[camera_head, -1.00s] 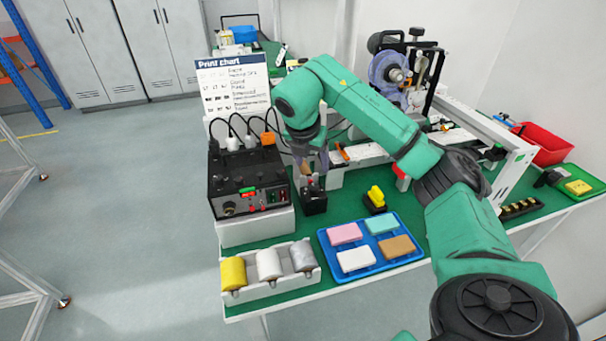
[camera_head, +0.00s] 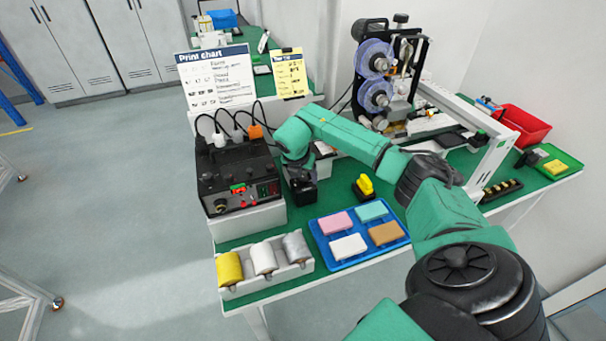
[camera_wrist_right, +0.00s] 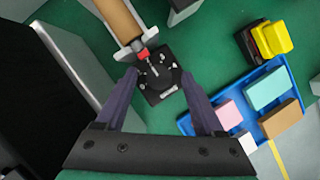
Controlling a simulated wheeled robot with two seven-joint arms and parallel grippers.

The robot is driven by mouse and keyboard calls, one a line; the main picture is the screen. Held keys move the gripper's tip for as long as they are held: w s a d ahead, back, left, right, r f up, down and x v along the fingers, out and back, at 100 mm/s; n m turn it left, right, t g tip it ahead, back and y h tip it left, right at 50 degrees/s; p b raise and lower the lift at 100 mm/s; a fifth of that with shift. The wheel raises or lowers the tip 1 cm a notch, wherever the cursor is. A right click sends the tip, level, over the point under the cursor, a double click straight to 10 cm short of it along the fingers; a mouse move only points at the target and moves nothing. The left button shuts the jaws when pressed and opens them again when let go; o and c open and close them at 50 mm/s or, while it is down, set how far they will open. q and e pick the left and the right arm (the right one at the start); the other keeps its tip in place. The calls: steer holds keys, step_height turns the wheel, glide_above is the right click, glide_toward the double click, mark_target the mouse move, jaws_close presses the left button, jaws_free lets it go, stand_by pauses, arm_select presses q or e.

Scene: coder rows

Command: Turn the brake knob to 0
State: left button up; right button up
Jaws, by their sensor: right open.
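A black square unit with a round dial-like knob (camera_wrist_right: 160,74) on top, likely the brake knob, is near the middle of the right wrist view, with small light marks around the dial. In the head view the black unit (camera_head: 303,192) is on the green table, right of the black control box, partly hidden by my arm. My right gripper (camera_wrist_right: 158,80) is open, its two dark fingers on either side of the unit in the picture, with nothing between them gripped. I cannot tell whether they touch it or what the dial reads. My left gripper is not in view.
A black control box (camera_head: 238,176) with cables stands left of the unit. A yellow-handled block (camera_head: 365,186) and a blue tray (camera_head: 324,246) with coloured blocks lie to the right and front. A white holder (camera_head: 306,268) carries rolls. A coder machine (camera_head: 385,75) stands behind.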

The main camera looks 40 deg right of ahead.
steer(key=shift+w, duration=0.1)
jaws_close()
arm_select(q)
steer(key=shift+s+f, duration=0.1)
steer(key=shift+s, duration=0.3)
